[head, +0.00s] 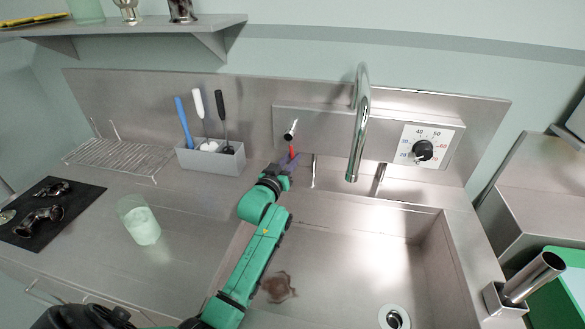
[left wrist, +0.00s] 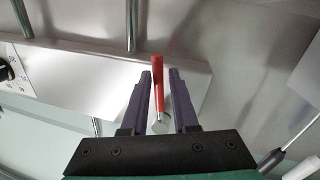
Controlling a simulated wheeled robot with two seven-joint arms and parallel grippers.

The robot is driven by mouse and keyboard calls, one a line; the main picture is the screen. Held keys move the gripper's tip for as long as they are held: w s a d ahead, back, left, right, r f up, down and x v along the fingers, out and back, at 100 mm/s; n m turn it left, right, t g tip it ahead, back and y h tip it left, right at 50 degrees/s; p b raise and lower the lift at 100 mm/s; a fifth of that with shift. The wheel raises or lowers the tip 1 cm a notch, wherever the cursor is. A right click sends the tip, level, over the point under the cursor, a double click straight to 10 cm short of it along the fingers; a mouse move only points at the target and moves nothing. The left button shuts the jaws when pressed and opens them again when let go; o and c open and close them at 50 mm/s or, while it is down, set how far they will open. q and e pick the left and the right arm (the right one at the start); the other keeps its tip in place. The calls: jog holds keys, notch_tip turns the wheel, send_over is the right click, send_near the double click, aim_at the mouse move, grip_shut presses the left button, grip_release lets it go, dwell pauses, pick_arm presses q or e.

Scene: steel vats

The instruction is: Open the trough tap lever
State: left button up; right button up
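The tap lever (head: 292,151) is a small red handle below a short round metal fitting (head: 290,131) on the steel panel behind the trough. In the left wrist view the red lever (left wrist: 158,85) points up the picture, between the two purple fingers of my left gripper (left wrist: 160,78). The fingers are apart, with a narrow gap on each side of the lever. In the head view my left gripper (head: 289,161) is right at the lever and partly hides its lower end. The tall curved spout (head: 361,110) stands to the right. My right gripper is not in view.
The steel trough (head: 440,240) lies below, with a drain (head: 394,317). A dial (head: 423,150) is on the panel at right. A grey holder (head: 211,161) with brushes stands left of the lever. A cup (head: 140,222) and a wire rack (head: 118,155) are farther left.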

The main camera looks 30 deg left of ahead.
pick_arm(q)
jog(key=shift+w+d, duration=0.1)
jog(key=shift+w, duration=0.4)
jog(key=shift+w+d+r, duration=0.1)
jog(key=shift+d+r, duration=0.05)
jog(key=shift+r, duration=0.15)
grip_shut()
jog(key=shift+f, duration=0.15)
dwell(0.6)
